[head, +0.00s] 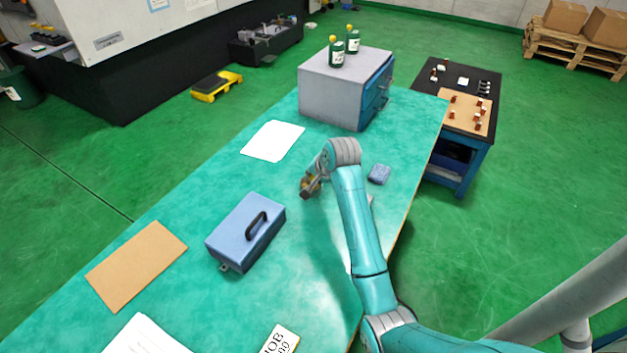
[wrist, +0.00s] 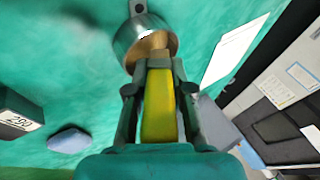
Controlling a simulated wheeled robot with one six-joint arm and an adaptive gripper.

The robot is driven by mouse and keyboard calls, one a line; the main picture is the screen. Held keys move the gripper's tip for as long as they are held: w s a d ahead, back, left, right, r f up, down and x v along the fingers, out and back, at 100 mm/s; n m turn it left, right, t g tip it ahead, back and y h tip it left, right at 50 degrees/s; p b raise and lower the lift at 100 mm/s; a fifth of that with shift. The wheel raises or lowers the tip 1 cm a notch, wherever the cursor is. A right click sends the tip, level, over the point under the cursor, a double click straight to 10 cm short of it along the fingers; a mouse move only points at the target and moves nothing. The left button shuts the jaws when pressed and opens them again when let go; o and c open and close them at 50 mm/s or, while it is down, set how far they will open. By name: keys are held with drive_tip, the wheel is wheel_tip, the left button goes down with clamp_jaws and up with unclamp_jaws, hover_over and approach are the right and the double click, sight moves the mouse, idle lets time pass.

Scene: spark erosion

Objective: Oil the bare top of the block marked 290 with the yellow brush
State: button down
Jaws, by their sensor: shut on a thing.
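My gripper (wrist: 158,85) is shut on the yellow brush (wrist: 158,108). The brush's pale tip end (wrist: 153,45) reaches into the mouth of a round metal cup (wrist: 128,40); how deep, or whether it touches, I cannot tell. In the head view my gripper (head: 311,187) is over the middle of the green bench, and the brush and cup are mostly hidden by it. The block marked 290 (wrist: 15,112) is dark with a white label and shows at the left edge of the wrist view, partly cut off. Its top is hard to make out. In the head view my arm largely hides it.
A blue pad (head: 379,174) lies right of my arm; it also shows in the wrist view (wrist: 70,140). A blue box with handle (head: 240,238), white sheet (head: 273,141), brown board (head: 137,264) and grey cabinet (head: 325,90) with green bottles stand or lie on the bench.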

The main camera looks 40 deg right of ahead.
drive_tip(key=shift+r, duration=2.65)
